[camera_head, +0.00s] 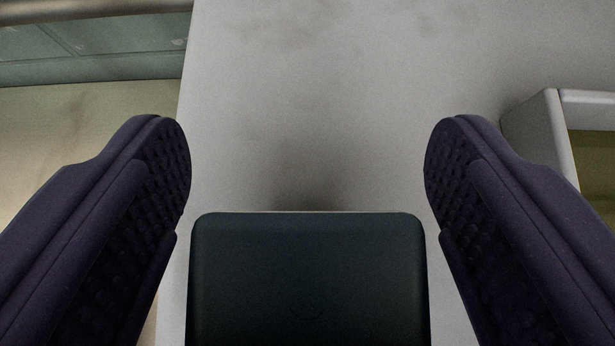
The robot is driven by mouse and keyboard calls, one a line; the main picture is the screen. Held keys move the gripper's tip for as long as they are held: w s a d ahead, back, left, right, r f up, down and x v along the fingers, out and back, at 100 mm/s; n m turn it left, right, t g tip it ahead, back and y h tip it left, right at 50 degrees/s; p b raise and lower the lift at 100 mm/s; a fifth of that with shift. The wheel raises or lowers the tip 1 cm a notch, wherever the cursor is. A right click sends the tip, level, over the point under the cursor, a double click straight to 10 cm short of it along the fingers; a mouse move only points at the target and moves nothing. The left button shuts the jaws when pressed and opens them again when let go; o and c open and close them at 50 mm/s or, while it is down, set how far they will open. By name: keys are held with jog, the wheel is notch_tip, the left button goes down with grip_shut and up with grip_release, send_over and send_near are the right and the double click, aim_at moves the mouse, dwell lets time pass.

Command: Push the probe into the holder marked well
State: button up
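My gripper (307,140) is open, its two dark purple padded fingers wide apart on the left and right. A dark, blue-black block with rounded corners (308,280) shows between them at the bottom centre. Narrow strips of the background show between the block and each finger, so the fingers do not appear to touch it. I cannot tell whether this block is the probe or part of my gripper. No holder marked well can be made out.
A light grey, smudged surface (330,70) fills the middle, with a soft shadow above the block. A white-walled box or frame (545,135) with an olive interior stands at right. Beyond the surface's left edge lie a beige floor (60,130) and greenish panels (100,45).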

jog(key=p+v, duration=0.1)
jog(key=v, duration=0.6)
jog(key=shift+s+r+p, duration=0.25)
jog(key=shift+s+p, duration=0.05)
jog(key=shift+p, duration=0.05)
jog(key=w+d+r+t+y+b, duration=0.1)
jog(key=w+r+y+b, duration=0.1)
jog(key=w+r+b, duration=0.45)
jog(key=w+r+t+y+b, duration=0.1)
jog(key=w+r+y+b, duration=0.2)
jog(key=r, duration=0.7)
jog(key=s+d+r+t+h+b, duration=0.1)
jog(key=s+d+r+h+b, duration=0.1)
jog(key=s+d+r+b, duration=0.2)
jog(key=s+d+r+t+h+b, duration=0.1)
jog(key=s+d+r, duration=0.6)
jog(key=r, duration=1.1)
jog(key=d+h+b, duration=0.1)
jog(key=d+b, duration=0.1)
jog(key=shift+s+d+r+t+h+b, duration=0.2)
jog(key=shift+d+r+t+h+b, duration=0.1)
jog(key=shift+d+t+b, duration=0.1)
